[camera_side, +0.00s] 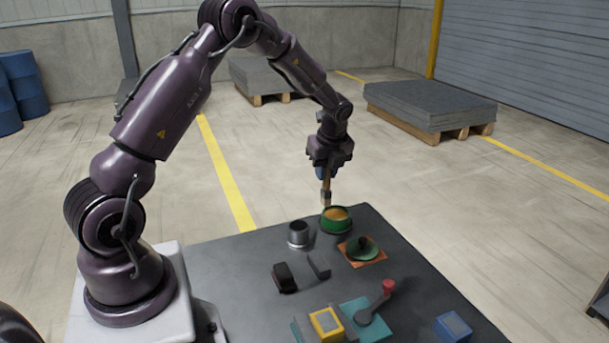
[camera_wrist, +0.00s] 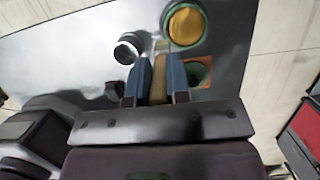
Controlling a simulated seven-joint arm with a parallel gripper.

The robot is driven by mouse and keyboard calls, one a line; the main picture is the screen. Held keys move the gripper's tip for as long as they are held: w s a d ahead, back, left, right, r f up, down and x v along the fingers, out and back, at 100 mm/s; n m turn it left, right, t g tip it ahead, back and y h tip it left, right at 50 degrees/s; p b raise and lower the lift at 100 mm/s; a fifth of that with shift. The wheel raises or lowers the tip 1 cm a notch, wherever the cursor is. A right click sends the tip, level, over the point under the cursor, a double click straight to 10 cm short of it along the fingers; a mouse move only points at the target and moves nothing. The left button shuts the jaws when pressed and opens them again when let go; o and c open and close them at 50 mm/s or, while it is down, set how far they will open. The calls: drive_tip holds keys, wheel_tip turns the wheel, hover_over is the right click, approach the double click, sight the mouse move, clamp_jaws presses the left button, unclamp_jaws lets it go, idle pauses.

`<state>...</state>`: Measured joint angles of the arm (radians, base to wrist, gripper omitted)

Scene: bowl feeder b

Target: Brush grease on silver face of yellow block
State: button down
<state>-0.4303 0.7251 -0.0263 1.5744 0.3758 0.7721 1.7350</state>
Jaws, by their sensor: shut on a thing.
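My gripper (camera_side: 325,172) is shut on a brush (camera_side: 326,192) with a tan handle, held with its head down. In the wrist view the brush (camera_wrist: 159,82) stands between the blue fingers of my gripper (camera_wrist: 160,68). The brush head is by the near left rim of a green bowl (camera_side: 336,226) of orange-yellow grease (camera_side: 337,213); I cannot tell whether they touch. The bowl also shows in the wrist view (camera_wrist: 204,29). The yellow block (camera_side: 317,319), with a silver-grey face on top, sits at the table's near side, well away from the brush.
A metal cup (camera_side: 298,236) stands left of the bowl. A green lid (camera_side: 366,254) with a black knob lies on an orange pad. A black block (camera_side: 285,279), a grey block (camera_side: 319,266), a red-knobbed lever (camera_side: 377,302) and a blue block (camera_side: 453,327) stand on the grey table (camera_side: 235,265).

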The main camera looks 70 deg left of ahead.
drive_tip(key=w+a+r, duration=0.1)
drive_tip(key=w+r, duration=0.1)
drive_tip(key=w, duration=0.2)
wheel_tip(320, 180, down, 6)
drive_tip(key=shift+s, duration=0.15)
idle(0.3)
drive_tip(key=shift+f, duration=0.7)
idle(1.7)
wheel_tip(320, 180, up, 7)
idle(0.9)
idle(0.5)
